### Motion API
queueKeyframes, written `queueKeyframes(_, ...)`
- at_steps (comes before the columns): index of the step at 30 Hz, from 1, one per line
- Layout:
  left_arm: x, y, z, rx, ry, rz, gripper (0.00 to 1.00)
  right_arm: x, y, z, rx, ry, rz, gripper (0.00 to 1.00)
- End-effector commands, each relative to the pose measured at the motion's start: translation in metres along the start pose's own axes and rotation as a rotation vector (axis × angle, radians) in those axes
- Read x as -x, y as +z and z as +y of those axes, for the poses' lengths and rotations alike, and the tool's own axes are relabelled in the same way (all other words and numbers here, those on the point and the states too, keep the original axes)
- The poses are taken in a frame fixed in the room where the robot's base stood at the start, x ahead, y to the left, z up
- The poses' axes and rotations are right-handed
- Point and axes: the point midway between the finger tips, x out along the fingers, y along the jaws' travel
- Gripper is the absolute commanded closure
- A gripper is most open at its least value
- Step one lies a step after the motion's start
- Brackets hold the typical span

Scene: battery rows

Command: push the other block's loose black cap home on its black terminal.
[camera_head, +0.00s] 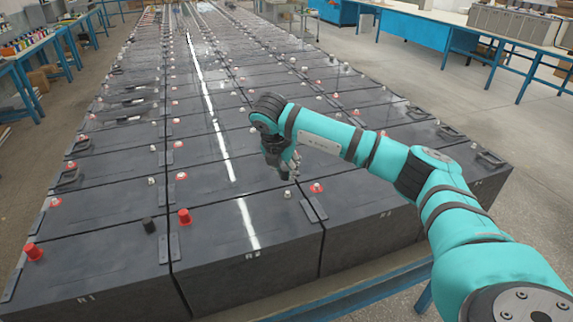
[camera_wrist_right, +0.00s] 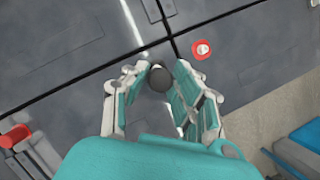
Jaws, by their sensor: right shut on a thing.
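My right gripper (camera_head: 286,172) points down over the front block marked 2, near its right edge. In the right wrist view the gripper (camera_wrist_right: 158,90) is shut on a round black cap (camera_wrist_right: 159,79), seen from above. In the head view the gripper and wrist cover the cap. A second black cap (camera_head: 149,225) stands upright on the front left block (camera_head: 105,262). My left gripper is not in view.
A red cap (camera_head: 184,215) stands on the front block marked 2 (camera_head: 225,278), and another red cap (camera_head: 33,251) on the left block. A bare terminal with a red ring (camera_head: 317,187) is right of my gripper. Long rows of dark blocks extend behind.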

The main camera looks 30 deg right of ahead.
Motion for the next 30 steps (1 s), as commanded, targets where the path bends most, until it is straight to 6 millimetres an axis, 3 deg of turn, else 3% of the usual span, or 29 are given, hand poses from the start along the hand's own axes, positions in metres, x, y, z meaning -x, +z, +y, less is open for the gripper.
queueKeyframes(5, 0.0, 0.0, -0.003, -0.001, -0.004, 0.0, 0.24, -0.003, 0.007, -0.002, -0.106, -0.044, 0.003, 0.88)
queueKeyframes(21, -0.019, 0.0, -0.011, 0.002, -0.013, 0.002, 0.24, -0.038, -0.007, -0.002, -0.104, -0.043, 0.003, 0.88)
queueKeyframes(30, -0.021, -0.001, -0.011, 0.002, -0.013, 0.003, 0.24, -0.043, -0.01, -0.002, -0.104, -0.043, 0.004, 0.88)
